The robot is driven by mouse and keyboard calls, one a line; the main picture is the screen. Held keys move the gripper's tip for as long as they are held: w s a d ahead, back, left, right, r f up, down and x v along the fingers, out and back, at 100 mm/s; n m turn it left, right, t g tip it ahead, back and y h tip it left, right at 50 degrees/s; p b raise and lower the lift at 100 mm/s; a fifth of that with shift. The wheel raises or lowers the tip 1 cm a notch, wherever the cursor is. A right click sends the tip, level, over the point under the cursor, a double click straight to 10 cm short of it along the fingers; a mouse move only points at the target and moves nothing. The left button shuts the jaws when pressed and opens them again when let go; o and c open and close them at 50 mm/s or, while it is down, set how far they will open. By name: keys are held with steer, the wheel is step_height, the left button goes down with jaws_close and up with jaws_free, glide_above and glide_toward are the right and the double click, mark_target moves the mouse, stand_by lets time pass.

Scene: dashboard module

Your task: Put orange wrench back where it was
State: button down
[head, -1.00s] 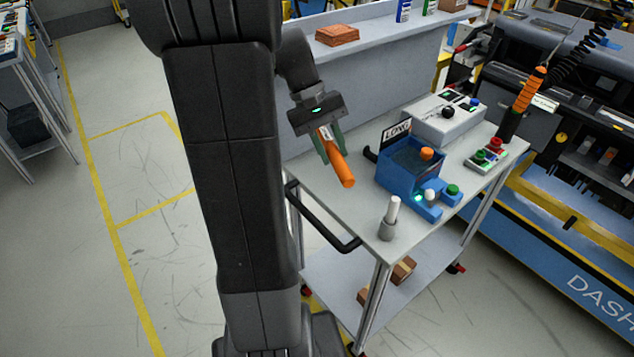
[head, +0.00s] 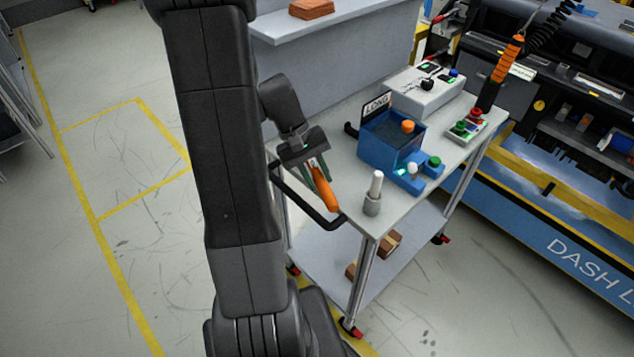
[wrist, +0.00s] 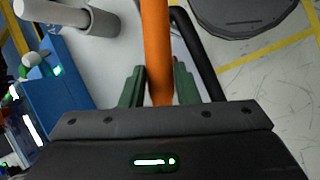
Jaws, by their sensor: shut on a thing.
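The orange wrench (head: 325,191) is held in my gripper (head: 318,180), near the left front edge of the cart top. In the wrist view the orange wrench (wrist: 157,50) runs upward between the two green fingers of my gripper (wrist: 158,85), which are shut on it. Its far end is out of that view. Another orange-handled tool (head: 507,58) hangs from a black coiled cord at the back right of the cart, apart from my gripper.
The cart top (head: 342,190) carries a blue fixture (head: 378,145) with coloured knobs, a grey post with a white pin (head: 374,195), a white control box (head: 425,92) and a button box (head: 466,130). A black handle (head: 310,200) rings the cart's left end. Floor at left is clear.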

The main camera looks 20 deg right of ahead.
mark_target(312, 174)
steer(key=shift+f, duration=1.45)
steer(key=shift+f, duration=0.15)
steer(key=c, duration=1.1)
jaws_free()
steer(key=shift+r, duration=0.2)
steer(key=v, duration=1.2)
steer(key=shift+w, duration=0.1)
